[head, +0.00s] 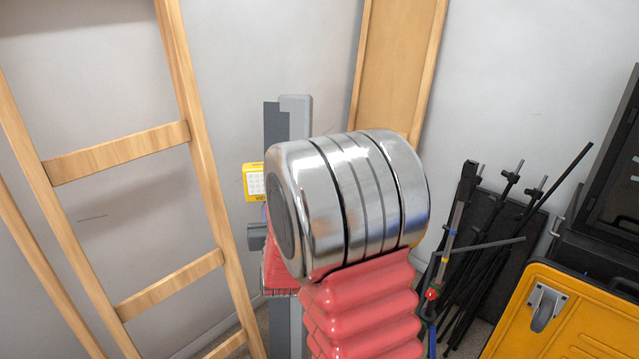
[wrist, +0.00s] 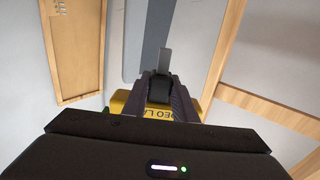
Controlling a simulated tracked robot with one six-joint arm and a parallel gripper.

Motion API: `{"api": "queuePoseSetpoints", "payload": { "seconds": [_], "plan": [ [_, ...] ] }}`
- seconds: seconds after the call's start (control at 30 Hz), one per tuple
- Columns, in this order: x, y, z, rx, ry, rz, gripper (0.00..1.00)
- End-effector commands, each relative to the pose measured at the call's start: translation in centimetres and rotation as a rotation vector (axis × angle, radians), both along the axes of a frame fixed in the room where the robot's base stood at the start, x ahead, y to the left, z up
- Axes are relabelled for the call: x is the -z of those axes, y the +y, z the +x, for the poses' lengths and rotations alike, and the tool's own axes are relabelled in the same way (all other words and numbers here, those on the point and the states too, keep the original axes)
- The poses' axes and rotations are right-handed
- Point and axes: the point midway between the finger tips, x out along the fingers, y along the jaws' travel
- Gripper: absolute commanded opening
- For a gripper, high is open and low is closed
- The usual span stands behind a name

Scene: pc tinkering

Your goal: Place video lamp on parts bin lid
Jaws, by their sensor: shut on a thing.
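The video lamp is yellow with a pale lit-looking panel and lettering, and part of it shows in the head view (head: 253,182), just left of my silver and red arm. In the wrist view the yellow lamp (wrist: 122,103), with part of its lettering, sits under and around the jaws. My gripper (wrist: 160,88) is shut on the lamp, at a dark part with a grey tab above it. In the head view my arm hides the jaws and much of the lamp. I cannot make out a parts bin lid in either view.
A wooden ladder (head: 115,152) leans at the left. A wooden board (head: 395,65) stands against the wall behind. Black stands (head: 510,190) lean at the right, beside a yellow wheeled case (head: 578,325) and black cases (head: 612,180). A grey upright (head: 293,115) rises behind my arm.

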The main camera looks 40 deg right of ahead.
Motion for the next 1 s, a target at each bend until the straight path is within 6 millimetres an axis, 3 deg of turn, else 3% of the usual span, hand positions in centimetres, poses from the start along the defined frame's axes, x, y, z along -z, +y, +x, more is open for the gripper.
{"api": "queuePoseSetpoints", "payload": {
  "seconds": [0.03, 0.3, 0.5, 0.67, 1.0],
  "plan": [
    [1.0, 2.3, 0.5, -0.051, 0.002, 0.0, 0.0],
    [5.5, 13.8, 1.5, -0.305, 0.003, 0.001, 0.0],
    [7.8, 20.2, 0.8, -0.453, 0.0, 0.0, 0.0],
    [8.4, 22.1, 0.4, -0.498, -0.003, 0.0, 0.0],
    [8.4, 22.1, 0.4, -0.499, -0.003, -0.001, 0.0]
  ]
}}
